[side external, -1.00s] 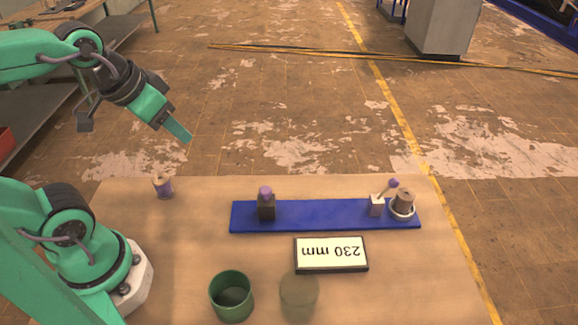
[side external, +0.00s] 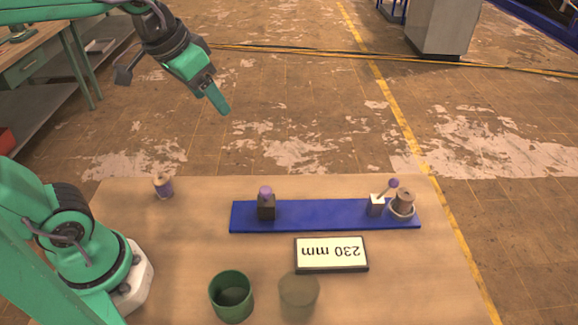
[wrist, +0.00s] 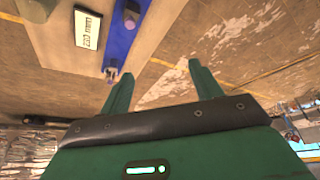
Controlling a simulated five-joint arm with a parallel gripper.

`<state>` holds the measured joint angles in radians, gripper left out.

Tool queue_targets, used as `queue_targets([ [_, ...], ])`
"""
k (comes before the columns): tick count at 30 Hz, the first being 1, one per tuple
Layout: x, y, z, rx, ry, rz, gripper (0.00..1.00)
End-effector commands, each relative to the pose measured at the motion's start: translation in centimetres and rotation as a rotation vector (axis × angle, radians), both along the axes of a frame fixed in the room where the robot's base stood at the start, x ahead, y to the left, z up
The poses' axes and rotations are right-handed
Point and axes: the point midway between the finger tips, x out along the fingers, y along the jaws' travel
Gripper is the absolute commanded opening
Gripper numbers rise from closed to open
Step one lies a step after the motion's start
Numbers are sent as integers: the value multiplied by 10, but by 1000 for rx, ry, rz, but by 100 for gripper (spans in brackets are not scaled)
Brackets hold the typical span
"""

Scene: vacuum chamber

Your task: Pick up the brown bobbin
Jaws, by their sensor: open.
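The brown bobbin (side external: 405,199) stands upright in a pale ring at the right end of the blue board (side external: 320,216) in the side view. Beside it, on its left, is a small pale block with a purple-knobbed lever (side external: 379,202). In the wrist view the board (wrist: 124,36) runs down to a small cluster near a fingertip; the bobbin cannot be made out clearly there. My gripper (side external: 223,106) is high above and beyond the table's far edge, left of the bobbin and well apart from it. In the wrist view my gripper (wrist: 157,75) is open with nothing between its fingers.
A purple-wound bobbin (side external: 163,188) stands at the table's far left. A dark block with a purple knob (side external: 266,205) sits on the board's left end. A "230 mm" sign (side external: 331,254), a green cup (side external: 231,298) and an olive cylinder (side external: 299,298) stand nearer. The table's right front is clear.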

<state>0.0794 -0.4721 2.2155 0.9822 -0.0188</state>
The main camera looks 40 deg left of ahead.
Motion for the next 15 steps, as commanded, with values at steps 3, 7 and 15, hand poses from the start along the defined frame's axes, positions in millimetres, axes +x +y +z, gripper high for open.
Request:
queue_targets([
  [3,26,-11,9,0,28,-24,64],
  [7,53,-24,15,1,56,-45,64],
  [15,108,-56,19,6,112,-90,64],
])
